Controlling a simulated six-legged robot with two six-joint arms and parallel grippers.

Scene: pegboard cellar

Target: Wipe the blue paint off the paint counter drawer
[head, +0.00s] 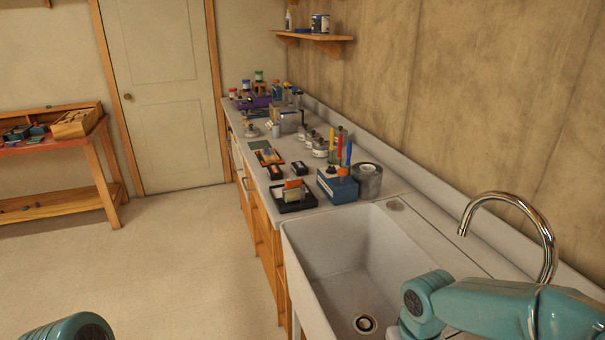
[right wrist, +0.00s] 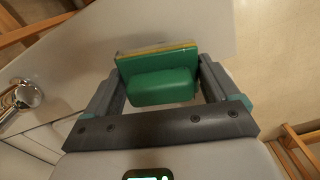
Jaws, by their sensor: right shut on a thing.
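The paint counter (head: 310,185) runs along the right wall in the head view, with a pale top. Its wooden front with the drawers (head: 262,232) is seen at a steep slant, and I cannot make out blue paint on it. My right gripper (right wrist: 160,75) is shut on a green sponge-like block (right wrist: 163,87) with a yellowish edge, in the right wrist view. That gripper is outside the head view; only its arm shows at lower right. My left gripper is out of view; only part of its arm shows at bottom left.
A white sink (head: 335,245) with a chrome faucet (head: 545,235) is at the near end. Tape (head: 367,180), a blue box (head: 337,187), jars and tools crowd the counter. A wooden bench (head: 65,145) stands left of a closed door (head: 160,90). The floor (head: 160,260) between is clear.

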